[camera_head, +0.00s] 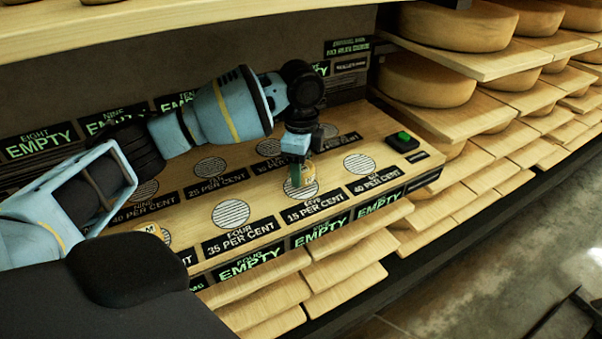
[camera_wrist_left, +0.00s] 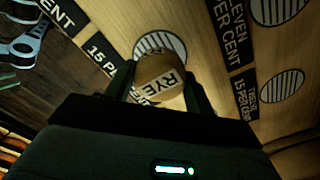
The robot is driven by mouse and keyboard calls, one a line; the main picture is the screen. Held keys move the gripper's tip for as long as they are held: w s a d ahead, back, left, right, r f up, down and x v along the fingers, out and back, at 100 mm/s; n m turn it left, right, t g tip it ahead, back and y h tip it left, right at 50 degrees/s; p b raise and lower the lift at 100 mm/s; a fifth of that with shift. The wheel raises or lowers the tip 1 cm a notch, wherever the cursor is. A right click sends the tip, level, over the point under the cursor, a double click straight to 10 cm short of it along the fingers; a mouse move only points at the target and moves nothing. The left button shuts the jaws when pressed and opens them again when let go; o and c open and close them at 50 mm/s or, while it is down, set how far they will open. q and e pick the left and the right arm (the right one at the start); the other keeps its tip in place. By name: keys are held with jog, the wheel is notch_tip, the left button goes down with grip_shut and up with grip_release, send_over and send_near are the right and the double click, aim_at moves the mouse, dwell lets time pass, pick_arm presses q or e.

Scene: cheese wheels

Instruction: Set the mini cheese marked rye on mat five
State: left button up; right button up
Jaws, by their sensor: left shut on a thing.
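The mini cheese (camera_wrist_left: 158,68), a small tan wheel with a white RYE label, is between the fingers of my left gripper (camera_wrist_left: 162,92) in the left wrist view. In the head view my left gripper (camera_head: 305,178) points down, shut on the cheese (camera_head: 308,173). Mat five (camera_head: 298,192), a round striped white mat behind a black label reading five, 15 per cent, lies under or just in front of the cheese. A striped mat (camera_wrist_left: 165,43) shows past the cheese in the wrist view. I cannot tell whether the cheese touches it. My right gripper is not in view.
Mat four (camera_head: 231,213) is bare to the left, and another bare mat (camera_head: 359,164) lies to the right. A dark box with a green button (camera_head: 402,141) stands at the right end. Large cheese wheels (camera_head: 427,80) fill the right shelves. An upper shelf (camera_head: 180,20) overhangs the back.

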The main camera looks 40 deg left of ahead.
pick_arm(q)
jog(key=shift+f, duration=1.05)
jog(key=o, duration=1)
jog(key=shift+f, duration=0.15)
jog(key=shift+r+p, duration=0.55)
jog(key=shift+r, duration=3.35)
